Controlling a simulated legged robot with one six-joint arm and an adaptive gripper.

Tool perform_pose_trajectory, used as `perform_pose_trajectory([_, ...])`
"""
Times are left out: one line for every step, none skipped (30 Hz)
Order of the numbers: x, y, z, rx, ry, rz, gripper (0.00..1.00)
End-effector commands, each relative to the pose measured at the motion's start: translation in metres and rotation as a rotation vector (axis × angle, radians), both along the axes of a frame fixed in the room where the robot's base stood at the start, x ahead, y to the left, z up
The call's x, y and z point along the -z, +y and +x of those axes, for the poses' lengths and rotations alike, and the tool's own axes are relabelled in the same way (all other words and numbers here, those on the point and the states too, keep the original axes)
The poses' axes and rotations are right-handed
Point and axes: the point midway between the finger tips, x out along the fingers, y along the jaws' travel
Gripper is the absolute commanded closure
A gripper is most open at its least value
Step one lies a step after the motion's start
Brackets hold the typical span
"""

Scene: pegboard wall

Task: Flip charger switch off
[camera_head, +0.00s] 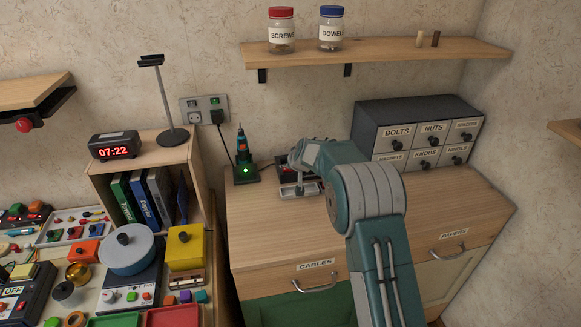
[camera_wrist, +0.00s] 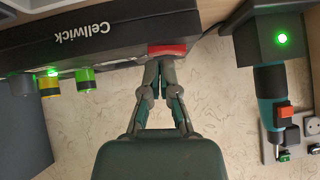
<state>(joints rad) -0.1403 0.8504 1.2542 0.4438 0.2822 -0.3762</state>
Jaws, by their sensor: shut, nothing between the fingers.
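The charger is a black box marked Cellwick, seen in the wrist view (camera_wrist: 95,32) and, partly hidden behind my gripper, in the head view (camera_head: 283,163). A red switch (camera_wrist: 167,49) is on its edge, partly covered by my fingers. A green light glows at the charger's left end in the wrist view, beside yellow and green cylinders (camera_wrist: 85,79). My gripper (camera_wrist: 160,63) is shut and empty, its fingertips at the red switch. I cannot tell whether they touch it. In the head view my gripper (camera_head: 299,189) is over the cabinet top, in front of the charger.
A teal screwdriver (camera_head: 241,150) stands in a black base with a green light, left of the charger. A wall outlet (camera_head: 205,112) with a plug is behind. A labelled drawer unit (camera_head: 418,135) stands at right. Bare cabinet top (camera_head: 450,200) lies at right.

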Motion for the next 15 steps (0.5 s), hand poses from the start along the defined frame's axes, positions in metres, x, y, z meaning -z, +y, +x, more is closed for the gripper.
perform_pose_trajectory([-0.009, -0.002, 0.0, 0.0, -0.004, 0.001, 1.0])
perform_pose_trajectory([-0.015, -0.004, -0.001, 0.001, -0.005, 0.001, 1.0])
perform_pose_trajectory([-0.022, -0.006, -0.002, 0.001, -0.006, 0.0, 1.0])
perform_pose_trajectory([-0.029, -0.008, -0.003, 0.001, -0.006, 0.0, 1.0])
perform_pose_trajectory([-0.035, -0.01, -0.005, 0.001, -0.005, 0.0, 1.0])
perform_pose_trajectory([-0.04, -0.012, -0.01, 0.002, -0.002, 0.0, 1.0])
perform_pose_trajectory([-0.044, -0.012, -0.014, 0.001, -0.002, 0.0, 1.0])
perform_pose_trajectory([-0.047, -0.013, -0.018, 0.001, -0.002, 0.001, 1.0])
perform_pose_trajectory([-0.053, -0.015, -0.023, 0.001, -0.003, 0.001, 1.0])
perform_pose_trajectory([-0.057, -0.016, -0.026, 0.002, -0.002, 0.002, 1.0])
perform_pose_trajectory([-0.061, -0.018, -0.03, 0.001, -0.004, 0.001, 1.0])
perform_pose_trajectory([-0.066, -0.02, -0.035, 0.001, -0.004, 0.001, 1.0])
perform_pose_trajectory([-0.07, -0.021, -0.039, 0.001, -0.004, 0.001, 1.0])
perform_pose_trajectory([-0.074, -0.023, -0.042, 0.0, -0.004, 0.002, 1.0])
perform_pose_trajectory([-0.079, -0.025, -0.047, 0.001, -0.003, 0.003, 1.0])
